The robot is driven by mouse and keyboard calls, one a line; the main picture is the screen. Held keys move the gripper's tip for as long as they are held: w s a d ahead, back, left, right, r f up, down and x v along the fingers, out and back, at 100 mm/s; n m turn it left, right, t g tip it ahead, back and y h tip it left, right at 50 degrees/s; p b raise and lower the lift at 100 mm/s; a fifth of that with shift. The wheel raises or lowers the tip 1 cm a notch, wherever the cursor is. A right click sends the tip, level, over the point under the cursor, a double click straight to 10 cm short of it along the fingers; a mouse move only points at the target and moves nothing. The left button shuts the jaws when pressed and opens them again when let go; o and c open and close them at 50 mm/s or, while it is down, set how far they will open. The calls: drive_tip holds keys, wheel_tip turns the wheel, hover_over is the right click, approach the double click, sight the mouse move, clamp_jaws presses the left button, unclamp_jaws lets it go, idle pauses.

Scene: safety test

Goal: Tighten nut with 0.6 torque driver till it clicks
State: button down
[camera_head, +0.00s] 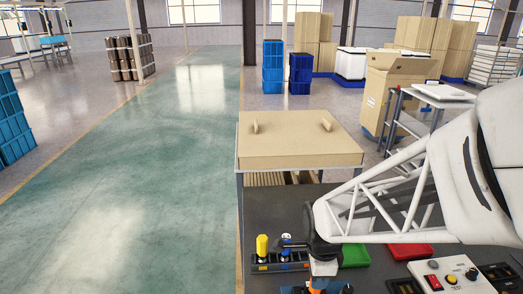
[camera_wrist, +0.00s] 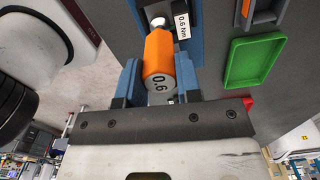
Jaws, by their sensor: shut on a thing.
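The orange torque driver marked 0.6 (camera_wrist: 158,52) is between the two blue fingers of my gripper (camera_wrist: 158,80) in the wrist view. My gripper is shut on its orange handle. A bright metal part (camera_wrist: 157,22) shows beyond the handle; I cannot tell whether the driver touches anything there. A white label reading 0.6 Nm (camera_wrist: 181,24) is on a blue fixture (camera_wrist: 207,30) beside it. In the head view my gripper (camera_head: 318,280) is low at the table's front, with a little orange below it. I cannot make out the nut.
A rack (camera_head: 280,264) with a yellow-handled tool (camera_head: 262,246) stands left of my gripper. A green tray (camera_head: 354,255) and a red tray (camera_head: 410,251) lie behind and to the right. A control box with buttons (camera_head: 452,276) is at right. A cardboard box (camera_head: 300,145) stands behind the table.

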drive_tip(key=shift+r, duration=2)
